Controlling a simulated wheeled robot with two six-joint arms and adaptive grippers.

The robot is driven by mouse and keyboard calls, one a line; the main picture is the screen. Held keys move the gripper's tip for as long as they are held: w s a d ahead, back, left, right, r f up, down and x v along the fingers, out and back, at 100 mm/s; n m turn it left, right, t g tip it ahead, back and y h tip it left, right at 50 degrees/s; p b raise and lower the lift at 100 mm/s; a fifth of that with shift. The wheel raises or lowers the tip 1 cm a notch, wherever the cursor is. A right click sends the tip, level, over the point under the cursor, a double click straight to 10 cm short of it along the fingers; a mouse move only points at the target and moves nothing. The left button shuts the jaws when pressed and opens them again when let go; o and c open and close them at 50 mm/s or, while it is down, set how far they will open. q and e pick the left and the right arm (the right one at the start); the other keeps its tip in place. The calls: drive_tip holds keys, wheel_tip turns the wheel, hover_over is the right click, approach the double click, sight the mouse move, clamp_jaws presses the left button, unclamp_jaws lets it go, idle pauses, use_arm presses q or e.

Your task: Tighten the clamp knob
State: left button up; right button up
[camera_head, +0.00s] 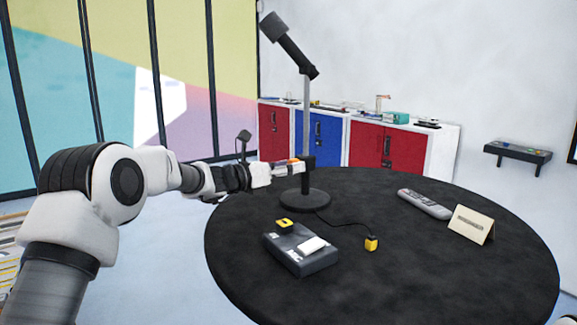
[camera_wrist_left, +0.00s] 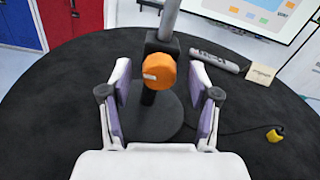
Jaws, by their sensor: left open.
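The clamp knob is a round orange knob (camera_wrist_left: 160,71) on a black clamp block (camera_wrist_left: 153,46) around the grey pole of a stand. In the left wrist view it sits ahead of my left gripper (camera_wrist_left: 160,88), between and just beyond the open fingers. The fingers stand apart on either side and do not appear to touch it. In the head view my left gripper (camera_head: 285,170) reaches in from the left to the clamp on the pole (camera_head: 306,110). The knob is mostly hidden there, with only a little orange showing. My right gripper is not in view.
The stand's round base (camera_head: 305,201) rests on the round black table (camera_head: 400,285). The table's front right is clear.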

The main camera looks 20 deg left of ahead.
use_arm(q)
drive_tip(key=shift+s+r, duration=0.1)
drive_tip(key=c, duration=1.2)
drive_tip(key=shift+o, duration=0.2)
drive_tip(key=shift+f, duration=0.2)
